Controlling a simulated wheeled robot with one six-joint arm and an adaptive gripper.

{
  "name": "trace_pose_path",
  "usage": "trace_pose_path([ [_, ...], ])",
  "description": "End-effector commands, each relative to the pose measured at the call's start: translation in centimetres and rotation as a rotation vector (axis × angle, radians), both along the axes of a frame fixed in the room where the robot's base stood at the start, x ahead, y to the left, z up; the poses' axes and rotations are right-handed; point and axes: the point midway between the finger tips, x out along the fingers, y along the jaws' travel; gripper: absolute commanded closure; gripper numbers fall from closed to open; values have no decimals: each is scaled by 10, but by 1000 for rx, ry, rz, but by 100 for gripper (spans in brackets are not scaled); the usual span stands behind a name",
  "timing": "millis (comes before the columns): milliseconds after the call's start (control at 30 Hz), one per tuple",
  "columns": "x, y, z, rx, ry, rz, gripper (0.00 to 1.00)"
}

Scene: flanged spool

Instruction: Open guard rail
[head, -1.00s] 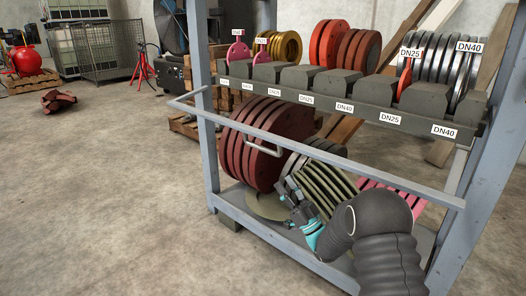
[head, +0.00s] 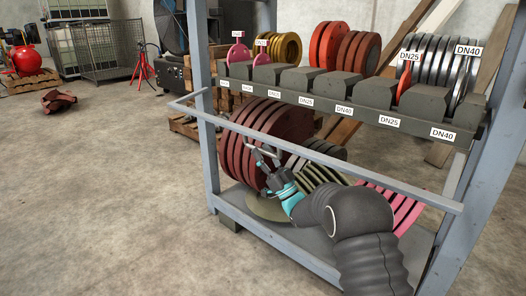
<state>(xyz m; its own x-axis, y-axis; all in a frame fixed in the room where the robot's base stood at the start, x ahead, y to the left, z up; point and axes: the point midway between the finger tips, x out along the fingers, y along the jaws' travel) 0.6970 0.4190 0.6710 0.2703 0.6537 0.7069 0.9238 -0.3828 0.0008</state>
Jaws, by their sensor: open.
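The guard rail (head: 350,168) is a grey-blue bar running slantwise across the front of the rack, from upper left to lower right. It lies across the front opening. A small pale bent handle hangs under its left half; it is now mostly hidden by my gripper. My gripper (head: 264,154), dark with teal parts, is open just below the rail at the handle. Its fingers point up and left. I cannot tell whether they touch the handle or whether it lies between them.
The rack's left post (head: 205,130) and right post (head: 473,180) flank the opening. Dark red discs (head: 240,160), olive discs and pink discs (head: 408,212) stand behind the rail. A labelled upper shelf (head: 320,102) holds more flanges.

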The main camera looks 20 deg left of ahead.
Motion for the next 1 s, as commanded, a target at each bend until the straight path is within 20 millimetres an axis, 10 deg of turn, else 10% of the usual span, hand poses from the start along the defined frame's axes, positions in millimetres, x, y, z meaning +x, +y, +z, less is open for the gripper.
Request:
trace_pose_path([
  [367,2,5,5,0,1,1,59],
  [567,2,4,5,0,1,1,100],
  [1000,-5,8,15,24,51,3,100],
])
